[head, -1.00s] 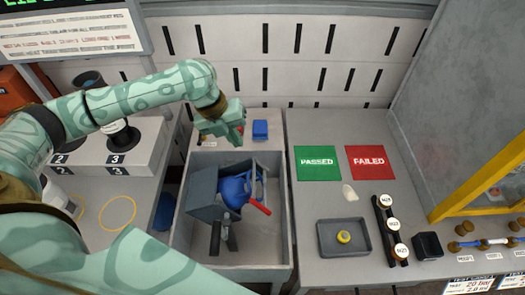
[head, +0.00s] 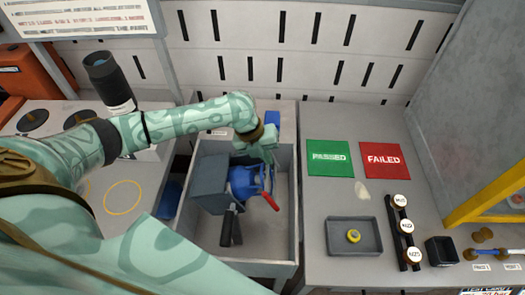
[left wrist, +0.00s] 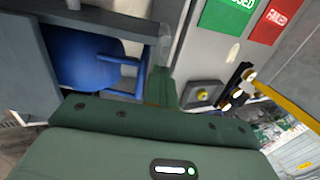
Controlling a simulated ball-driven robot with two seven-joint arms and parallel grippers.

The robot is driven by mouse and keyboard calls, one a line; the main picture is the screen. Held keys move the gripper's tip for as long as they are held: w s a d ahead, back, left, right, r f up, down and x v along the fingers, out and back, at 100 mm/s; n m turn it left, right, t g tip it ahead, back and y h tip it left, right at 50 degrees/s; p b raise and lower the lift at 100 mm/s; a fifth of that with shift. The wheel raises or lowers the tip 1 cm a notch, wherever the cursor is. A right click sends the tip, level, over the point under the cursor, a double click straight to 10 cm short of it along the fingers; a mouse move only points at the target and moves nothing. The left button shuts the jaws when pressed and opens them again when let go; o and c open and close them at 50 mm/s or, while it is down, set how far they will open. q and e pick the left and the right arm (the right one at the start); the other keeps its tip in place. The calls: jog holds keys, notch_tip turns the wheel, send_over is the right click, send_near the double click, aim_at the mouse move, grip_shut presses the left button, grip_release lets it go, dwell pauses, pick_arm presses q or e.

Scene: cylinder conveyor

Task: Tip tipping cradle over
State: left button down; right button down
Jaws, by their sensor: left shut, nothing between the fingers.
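The tipping cradle (head: 209,178) is a dark grey box-like holder with a light frame, standing in a grey bin (head: 187,222). A blue cylinder (head: 240,184) lies in it, with a red-tipped bar (head: 270,201) and a dark handle (head: 230,228) nearby. My left gripper (head: 266,160) is shut and empty, over the far right part of the cradle, close to its frame; I cannot tell whether it touches. In the left wrist view the fingers (left wrist: 162,88) are beside the frame, with the blue cylinder (left wrist: 90,65) to their left. My right gripper is not in view.
A grey wall panel with yellow edging bounds the right.

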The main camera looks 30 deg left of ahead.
pick_arm(q)
jog(key=shift+s+a+f, duration=0.15)
jog(key=shift+a+f, duration=0.1)
jog(key=shift+f, duration=0.05)
jog(key=shift+d+f, duration=0.1)
jog(key=shift+d, duration=0.15)
jog(key=shift+w+d+f, duration=0.2)
jog(key=shift+d+f, duration=0.1)
jog(key=shift+w+d+f, duration=0.35)
jog(key=shift+d+f, duration=0.35)
jog(key=shift+w+d+f+g+y+p, duration=0.2)
jog(key=shift+d+f+g+y+p, duration=0.25)
jog(key=shift+f+y, duration=0.3)
notch_tip(320, 180, down, 8)
jog(key=d+g+y+b, duration=0.1)
jog(key=y+b, duration=0.1)
jog(key=y, duration=0.1)
jog(key=shift+w+g, duration=0.35)
jog(key=shift+y, duration=0.25)
